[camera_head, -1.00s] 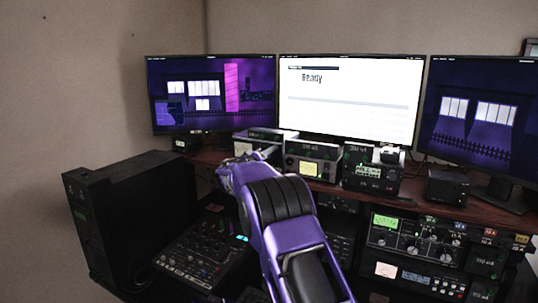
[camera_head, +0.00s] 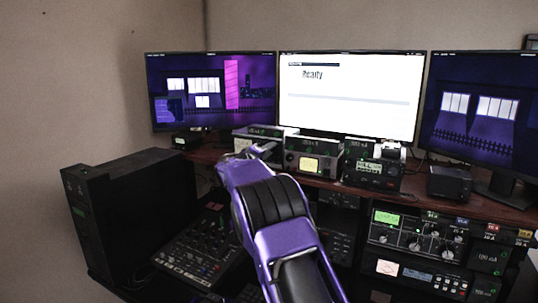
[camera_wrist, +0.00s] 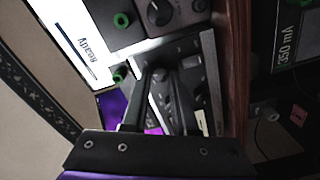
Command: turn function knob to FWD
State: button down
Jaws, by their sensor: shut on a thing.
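The fingers hide most of this knob. I cannot read its label or the FWD mark, nor tell where it points.
Close beside are a unit with a lit yellow meter (camera_head: 310,164) and a black unit (camera_head: 372,170). Green knobs (camera_wrist: 121,20) and a dark dial (camera_wrist: 159,12) show near my fingers. Monitors (camera_head: 350,95) stand behind. A mixer (camera_head: 195,252) and a black case (camera_head: 130,205) lie lower left.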

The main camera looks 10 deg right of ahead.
jog(key=shift+f+n+p, duration=0.15)
jog(key=shift+n+p, duration=0.6)
jog(key=shift+n, duration=5.65)
jog(key=c, duration=0.7)
grip_release()
jog(key=b+v, duration=0.2)
jog(key=v, duration=1.5)
jog(key=shift+s+a, duration=0.1)
jog(key=shift+s, duration=0.05)
